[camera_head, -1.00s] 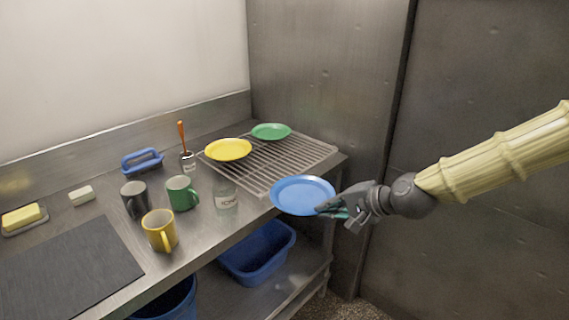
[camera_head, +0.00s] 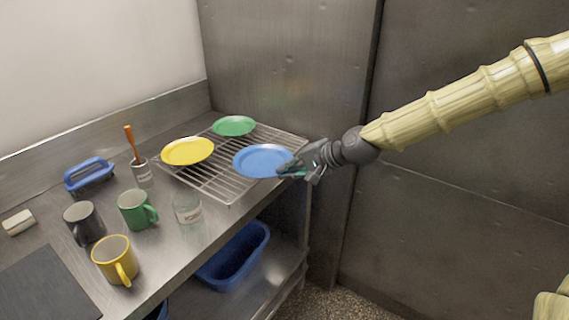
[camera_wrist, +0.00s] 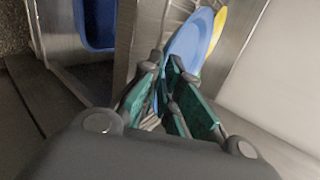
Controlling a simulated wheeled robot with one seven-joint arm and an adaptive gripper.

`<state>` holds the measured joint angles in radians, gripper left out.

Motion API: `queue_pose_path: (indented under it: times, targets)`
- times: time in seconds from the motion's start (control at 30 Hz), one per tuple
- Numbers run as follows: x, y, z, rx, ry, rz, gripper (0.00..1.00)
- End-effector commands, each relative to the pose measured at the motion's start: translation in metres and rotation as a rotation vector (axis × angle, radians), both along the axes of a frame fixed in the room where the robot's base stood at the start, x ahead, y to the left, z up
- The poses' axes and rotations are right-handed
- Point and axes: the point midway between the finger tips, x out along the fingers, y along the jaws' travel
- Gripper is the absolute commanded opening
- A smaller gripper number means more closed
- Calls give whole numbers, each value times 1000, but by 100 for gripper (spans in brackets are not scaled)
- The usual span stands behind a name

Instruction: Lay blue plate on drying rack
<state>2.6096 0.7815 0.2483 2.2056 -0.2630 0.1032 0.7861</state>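The blue plate (camera_head: 262,160) is held level by its right rim in my gripper (camera_head: 288,168), over the right part of the drying rack. The drying rack (camera_head: 222,187) is a wire grid at the right end of the steel counter. I cannot tell how high the plate is above the wires. A yellow plate (camera_head: 188,151) and a green plate (camera_head: 234,126) lie on the rack's left and back parts. In the wrist view the blue plate (camera_wrist: 188,45) shows edge-on between the teal finger pads (camera_wrist: 172,95), with the yellow plate (camera_wrist: 219,28) beyond it.
A glass jar (camera_head: 187,208), a green mug (camera_head: 137,209), a yellow mug (camera_head: 115,260) and a dark mug (camera_head: 84,222) stand left of the rack. A brush stands in a holder (camera_head: 142,174). A blue bin (camera_head: 234,256) sits on the lower shelf. Walls close off the back and right.

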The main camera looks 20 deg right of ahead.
Motion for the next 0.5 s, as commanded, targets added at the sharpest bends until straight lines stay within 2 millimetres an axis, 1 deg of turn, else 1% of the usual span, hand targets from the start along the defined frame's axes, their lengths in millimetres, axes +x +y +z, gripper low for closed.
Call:
queue_pose_path:
  times: [0.03,0.3,0.5]
  targets:
    - [9,-2,0,1,1,-2,0]
    - [50,-9,-4,0,0,-2,0]
    - [72,-14,-6,0,-1,-3,0]
